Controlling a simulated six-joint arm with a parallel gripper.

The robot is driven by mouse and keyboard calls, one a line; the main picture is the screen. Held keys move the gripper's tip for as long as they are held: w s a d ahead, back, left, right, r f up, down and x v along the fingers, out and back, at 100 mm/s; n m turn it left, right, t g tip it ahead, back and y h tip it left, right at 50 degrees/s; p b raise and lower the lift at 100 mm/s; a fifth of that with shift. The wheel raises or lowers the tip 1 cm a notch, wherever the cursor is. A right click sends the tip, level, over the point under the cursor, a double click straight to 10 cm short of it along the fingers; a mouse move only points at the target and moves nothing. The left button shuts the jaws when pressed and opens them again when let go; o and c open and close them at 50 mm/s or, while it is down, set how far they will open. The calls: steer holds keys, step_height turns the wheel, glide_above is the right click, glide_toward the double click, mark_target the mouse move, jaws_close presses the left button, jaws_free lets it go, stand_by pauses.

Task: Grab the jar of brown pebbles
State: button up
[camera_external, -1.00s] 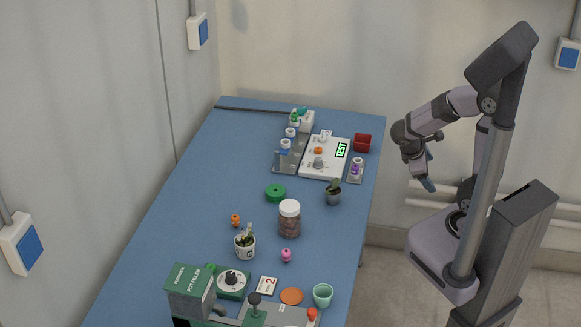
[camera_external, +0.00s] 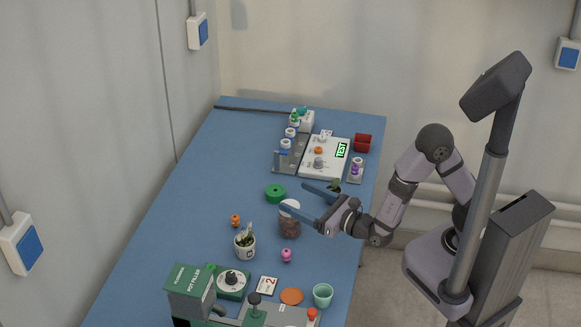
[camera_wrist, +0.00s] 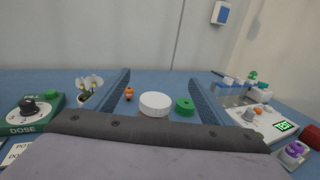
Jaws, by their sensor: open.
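The jar of brown pebbles (camera_external: 289,228) stands upright on the blue table, with a white lid and brown contents showing through its clear side.
A green ring (camera_external: 275,193) lies just behind the jar. A potted orchid (camera_external: 245,243), an orange figure (camera_external: 235,220) and a pink figure (camera_external: 286,255) stand nearby. A succulent pot is mostly hidden behind my gripper. The green pot filler (camera_external: 192,292) stands at the front. The table's left side is clear.

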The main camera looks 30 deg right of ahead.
mark_target(300, 223)
step_height(300, 223, down, 10)
steer(key=shift+w+d+r, duration=0.1)
steer(key=shift+w+d, duration=0.05)
steer(key=shift+w, duration=0.1)
steer(key=shift+p+x, duration=0.3)
steer(key=shift+x, duration=0.7)
steer(key=shift+w+a+r, duration=0.15)
steer(key=shift+w+a, duration=0.1)
steer(key=shift+p+x, duration=0.9)
steer(key=shift+x, duration=1.35)
steer(key=c, duration=1.4)
steer(key=shift+a, duration=0.1)
steer(key=shift+c, duration=0.4)
steer(key=shift+r, duration=0.15)
